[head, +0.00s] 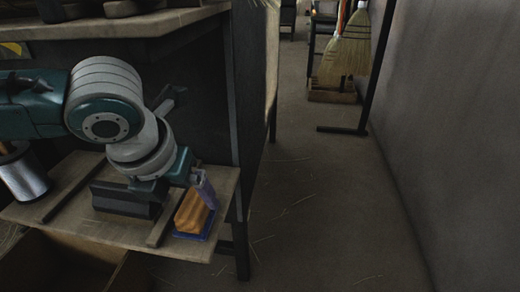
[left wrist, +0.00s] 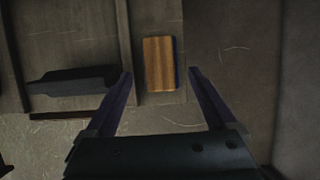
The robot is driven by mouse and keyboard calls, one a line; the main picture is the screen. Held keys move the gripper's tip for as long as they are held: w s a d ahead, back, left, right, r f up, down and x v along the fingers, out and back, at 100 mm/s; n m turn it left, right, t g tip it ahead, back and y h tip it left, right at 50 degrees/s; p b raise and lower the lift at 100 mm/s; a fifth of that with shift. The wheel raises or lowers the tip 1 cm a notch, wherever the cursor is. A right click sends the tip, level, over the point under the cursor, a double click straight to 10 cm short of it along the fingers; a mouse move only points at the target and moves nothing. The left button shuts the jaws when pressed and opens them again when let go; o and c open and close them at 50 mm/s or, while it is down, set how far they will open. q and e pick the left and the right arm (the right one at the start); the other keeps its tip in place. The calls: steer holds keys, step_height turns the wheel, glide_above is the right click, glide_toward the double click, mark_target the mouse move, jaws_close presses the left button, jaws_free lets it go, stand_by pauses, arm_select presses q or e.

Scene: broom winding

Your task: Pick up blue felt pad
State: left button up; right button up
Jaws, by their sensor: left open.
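The blue felt pad (head: 208,231) shows as a thin blue edge under and beside an orange-brown wooden block (head: 192,212), near the right end of a low wooden shelf. In the left wrist view the block (left wrist: 159,64) lies with a blue strip of the pad (left wrist: 177,62) along its right side; most of the pad is hidden. My left gripper (head: 196,186) is above the block, open. In the left wrist view its fingertips (left wrist: 159,72) are spread on either side of the block and pad, with gaps to both. My right gripper is not in view.
A dark angular piece (head: 124,199) lies on the shelf (head: 78,226) left of the block, with a raised strip between. A metal cylinder (head: 24,178) stands at far left. A workbench top (head: 130,24) overhangs the shelf. Brooms (head: 345,55) stand at the back; the aisle floor (head: 330,200) is clear except for straws.

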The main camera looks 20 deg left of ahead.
mark_target(193, 204)
arm_select(q)
steer(key=b+x, duration=0.1)
steer(key=x, duration=0.2)
steer(key=shift+w+f+b, duration=0.3)
steer(key=shift+b, duration=0.05)
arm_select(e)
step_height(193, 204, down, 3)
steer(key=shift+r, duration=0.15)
arm_select(q)
steer(key=shift+a, duration=0.1)
jaws_close()
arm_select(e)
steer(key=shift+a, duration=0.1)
arm_select(q)
steer(key=shift+r, duration=0.15)
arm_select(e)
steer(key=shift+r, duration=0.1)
